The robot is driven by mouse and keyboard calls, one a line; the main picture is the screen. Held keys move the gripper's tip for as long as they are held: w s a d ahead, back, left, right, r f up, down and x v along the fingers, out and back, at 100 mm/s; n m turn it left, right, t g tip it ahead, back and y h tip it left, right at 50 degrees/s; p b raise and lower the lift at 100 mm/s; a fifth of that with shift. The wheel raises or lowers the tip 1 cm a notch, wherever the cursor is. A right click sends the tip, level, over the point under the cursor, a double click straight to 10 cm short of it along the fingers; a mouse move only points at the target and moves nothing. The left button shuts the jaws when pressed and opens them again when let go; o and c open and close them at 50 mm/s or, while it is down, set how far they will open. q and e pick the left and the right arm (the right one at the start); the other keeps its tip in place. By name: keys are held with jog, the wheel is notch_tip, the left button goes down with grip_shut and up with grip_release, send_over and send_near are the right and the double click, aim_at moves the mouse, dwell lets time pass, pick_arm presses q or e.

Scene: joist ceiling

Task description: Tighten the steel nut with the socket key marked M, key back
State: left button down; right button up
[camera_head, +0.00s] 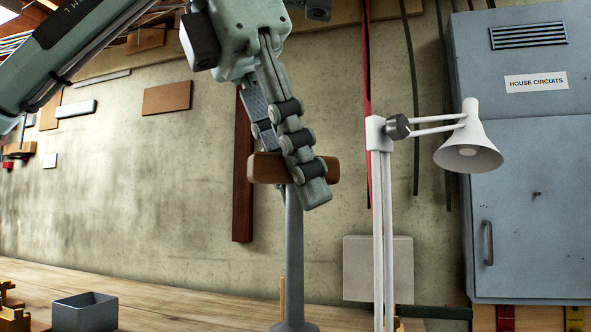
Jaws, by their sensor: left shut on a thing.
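My left gripper (308,178) comes down from the top of the head view, shut on the brown wooden crossbar handle (265,168) of a socket key. The near finger crosses the front of the handle; the far finger is mostly hidden. The key's grey shaft (294,255) hangs upright below the handle and widens at its lower end (294,326), at the bottom edge of the picture. No mark M is legible on it. The steel nut is not visible, and I cannot tell whether the key sits on it. My right gripper is not in view.
A white desk lamp (470,148) stands close right of the key, its post (382,240) rising in front of a pale box (358,268). A grey open box (85,312) sits on the wooden bench (190,304) at left. A blue-grey cabinet (530,210) stands at right.

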pick_arm(q)
jog(key=shift+m+g, duration=0.5)
jog(key=shift+m, duration=0.6)
jog(key=shift+r, duration=3)
jog(key=shift+w, duration=0.1)
